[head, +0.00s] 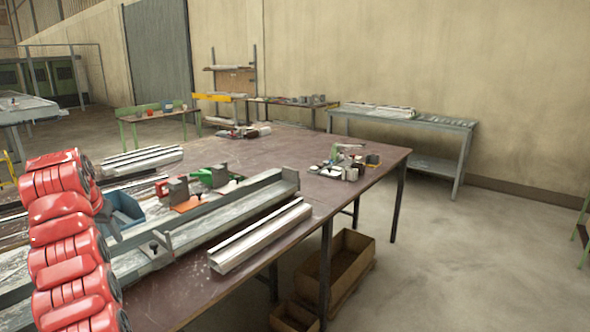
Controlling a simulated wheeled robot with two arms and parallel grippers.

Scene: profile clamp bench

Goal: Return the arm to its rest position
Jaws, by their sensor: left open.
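My left arm, red and ribbed, rises along the left edge of the head view. My left gripper (106,218) is a small dark shape just right of the arm's upper part, in front of a blue bin (125,205). It is open, and I see nothing held in it. Its fingertips are partly hidden and hard to make out. The brown bench (350,190) lies below and to the right of it. My right gripper is out of view.
A long grey clamp rail (215,218) runs across the bench, with a light profile (262,235) in front. More profiles (140,160) lie farther back.

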